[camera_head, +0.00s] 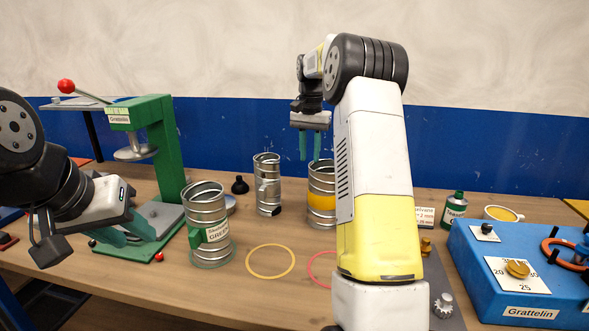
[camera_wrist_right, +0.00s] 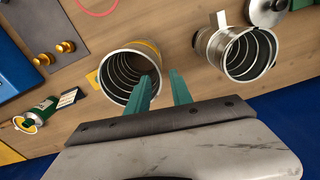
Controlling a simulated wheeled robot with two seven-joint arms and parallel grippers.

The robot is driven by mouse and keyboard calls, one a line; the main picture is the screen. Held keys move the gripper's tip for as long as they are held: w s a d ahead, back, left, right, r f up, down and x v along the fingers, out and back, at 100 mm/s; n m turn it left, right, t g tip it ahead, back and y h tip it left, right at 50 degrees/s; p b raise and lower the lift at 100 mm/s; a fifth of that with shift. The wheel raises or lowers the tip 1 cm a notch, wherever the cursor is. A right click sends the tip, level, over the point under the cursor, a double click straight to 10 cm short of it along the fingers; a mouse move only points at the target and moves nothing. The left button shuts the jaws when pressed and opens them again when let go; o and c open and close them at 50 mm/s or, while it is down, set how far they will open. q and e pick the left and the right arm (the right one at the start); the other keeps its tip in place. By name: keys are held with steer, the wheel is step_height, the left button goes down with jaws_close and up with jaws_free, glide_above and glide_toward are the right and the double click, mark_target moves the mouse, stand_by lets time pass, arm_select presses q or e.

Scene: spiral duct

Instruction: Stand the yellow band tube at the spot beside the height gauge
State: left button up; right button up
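The yellow band tube (camera_head: 321,200), a metal spiral duct, stands upright at the back centre, partly hidden by my right arm. The right wrist view shows its open mouth (camera_wrist_right: 131,72). My right gripper (camera_head: 316,150) is above it, fingers pointing down and apart with nothing between them. In the wrist view the right gripper (camera_wrist_right: 162,76) has one finger overlapping the tube's rim and the other outside it; contact cannot be told. My left gripper (camera_head: 125,232) is open and empty beside the green press. I cannot clearly identify a height gauge.
A green-labelled tube (camera_head: 208,225) and a plain tube (camera_head: 267,185) stand left of the yellow band tube. A yellow ring (camera_head: 270,261) and a partly hidden red ring (camera_head: 318,270) mark clear table. The green press (camera_head: 163,150) is left; a blue box (camera_head: 520,270) is right.

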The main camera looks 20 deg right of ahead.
steer(key=shift+a+r, duration=0.1)
steer(key=shift+r, duration=0.75)
steer(key=s+a+r+n+t, duration=0.1)
steer(key=s+a+r, duration=0.15)
steer(key=s, duration=0.25)
steer(key=s+a+r+n+t+y, duration=0.1)
steer(key=s+a+r+n, duration=0.15)
steer(key=s, duration=0.35)
steer(key=s+a+r+t, duration=0.1)
steer(key=s+a+r, duration=0.15)
steer(key=s, duration=0.25)
steer(key=s+a+f+n+t, duration=0.1)
steer(key=s+a+f+n, duration=0.1)
steer(key=s, duration=0.7)
steer(key=s+a+f+n+t+y, duration=0.1)
steer(key=s+a+f+n+t, duration=0.1)
steer(key=s, duration=0.7)
steer(key=shift+a+f, duration=0.4)
steer(key=shift+f, duration=0.35)
